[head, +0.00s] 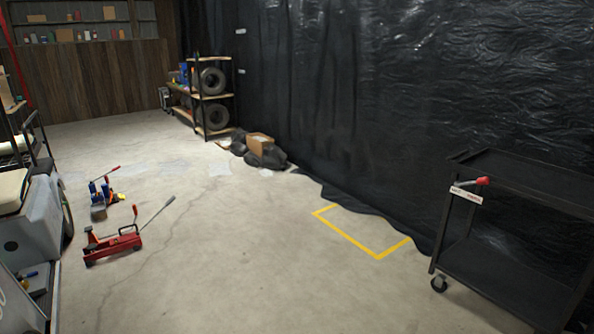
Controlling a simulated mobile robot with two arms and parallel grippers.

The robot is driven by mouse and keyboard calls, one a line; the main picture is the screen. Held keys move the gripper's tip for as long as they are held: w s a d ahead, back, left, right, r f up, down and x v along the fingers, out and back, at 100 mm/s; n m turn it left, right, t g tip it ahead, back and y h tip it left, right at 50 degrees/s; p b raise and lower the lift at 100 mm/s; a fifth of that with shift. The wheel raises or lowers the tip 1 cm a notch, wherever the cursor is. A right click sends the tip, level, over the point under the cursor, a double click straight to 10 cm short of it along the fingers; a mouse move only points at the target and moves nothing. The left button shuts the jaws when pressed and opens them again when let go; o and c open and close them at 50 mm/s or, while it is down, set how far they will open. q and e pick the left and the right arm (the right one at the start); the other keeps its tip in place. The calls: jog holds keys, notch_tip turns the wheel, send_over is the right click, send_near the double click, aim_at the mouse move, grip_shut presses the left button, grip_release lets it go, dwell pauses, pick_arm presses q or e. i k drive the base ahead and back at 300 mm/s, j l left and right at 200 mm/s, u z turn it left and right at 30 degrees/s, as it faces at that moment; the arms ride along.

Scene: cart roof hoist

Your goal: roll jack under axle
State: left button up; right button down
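A red floor jack (112,245) stands on the concrete floor at the left. Its grey handle (157,213) slopes up to the right. A grey cart-like vehicle (38,230) is cut off by the left edge, with part of a dark wheel (67,212) showing. The jack stands to the right of this vehicle, apart from it. I cannot see an axle. Neither of my grippers is in view.
A black cart (510,235) stands at the right. A yellow floor outline (345,236) lies by the black sheeting (420,90). A tire rack (213,100) is at the back. The middle floor is clear.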

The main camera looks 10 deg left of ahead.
aim_at(129, 240)
jog(key=i+l+z, duration=0.45)
jog(key=i+z, duration=0.15)
jog(key=i, duration=0.2)
jog(key=i+u, duration=0.45)
jog(key=i+l+u, duration=0.15)
jog(key=i+u, duration=0.25)
jog(key=i+j+u, duration=0.35)
jog(key=i, duration=0.3)
jog(key=i+u, duration=0.4)
jog(key=i, duration=0.2)
jog(key=i+l+u, duration=0.15)
jog(key=i+u, duration=0.2)
jog(key=i, duration=0.3)
jog(key=i+u, duration=0.15)
jog(key=i, duration=0.6)
jog(key=i+l+u, duration=0.1)
jog(key=i, duration=0.65)
jog(key=i+l+u, duration=0.15)
jog(key=i, duration=0.6)
